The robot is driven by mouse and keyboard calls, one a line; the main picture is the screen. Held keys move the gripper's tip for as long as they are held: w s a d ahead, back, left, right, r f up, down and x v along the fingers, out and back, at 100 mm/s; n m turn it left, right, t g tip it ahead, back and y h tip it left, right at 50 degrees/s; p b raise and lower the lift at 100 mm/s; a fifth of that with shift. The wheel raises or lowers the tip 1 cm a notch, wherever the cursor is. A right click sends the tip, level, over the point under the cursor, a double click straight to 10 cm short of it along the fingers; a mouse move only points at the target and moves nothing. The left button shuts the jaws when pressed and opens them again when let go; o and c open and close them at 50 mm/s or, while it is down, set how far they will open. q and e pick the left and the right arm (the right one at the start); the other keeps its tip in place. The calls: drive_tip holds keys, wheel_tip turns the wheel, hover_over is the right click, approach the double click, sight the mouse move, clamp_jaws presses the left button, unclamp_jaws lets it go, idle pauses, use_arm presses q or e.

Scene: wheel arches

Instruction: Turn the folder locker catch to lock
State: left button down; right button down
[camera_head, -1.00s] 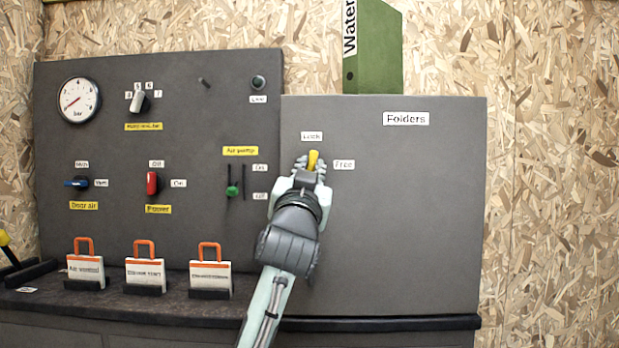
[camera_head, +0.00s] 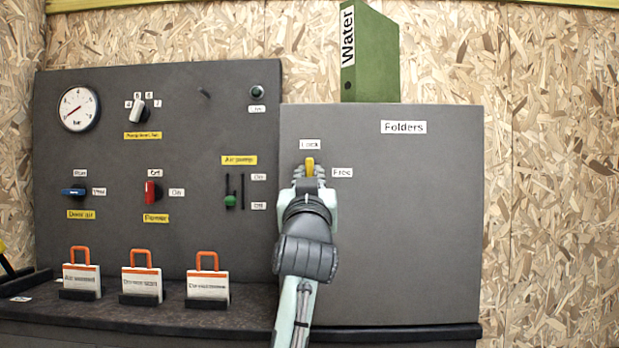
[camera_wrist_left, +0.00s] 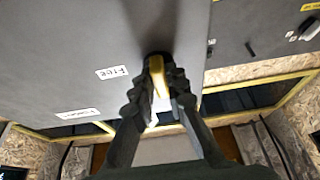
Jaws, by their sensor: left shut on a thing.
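The folder locker (camera_head: 410,230) is a grey box front labelled "Folders". Its yellow catch (camera_head: 309,166) stands about upright, just below the "Lock" label (camera_head: 309,145) and left of the "Free" label (camera_head: 342,172). My left gripper (camera_head: 308,178) is at the catch from below and shut on it. In the left wrist view the catch (camera_wrist_left: 159,77) sits between the two dark fingers of the left gripper (camera_wrist_left: 160,88). The lower part of the catch is hidden by the fingers in the head view. My right gripper is in no view.
Left of the locker is a dark panel (camera_head: 110,160) with a gauge (camera_head: 79,108), knobs and a green slider (camera_head: 231,201). Several white tags with orange handles (camera_head: 142,280) stand on the ledge below. A green "Water" folder (camera_head: 372,60) stands on top of the locker.

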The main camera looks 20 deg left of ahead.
use_arm(q)
drive_tip(key=c, duration=1.5)
unclamp_jaws()
drive_tip(key=shift+c, duration=0.2)
drive_tip(key=shift+s, duration=0.1)
drive_tip(key=v, duration=1.1)
drive_tip(key=shift+s+f, duration=0.15)
drive_tip(key=shift+s, duration=0.2)
drive_tip(key=shift+d, duration=0.15)
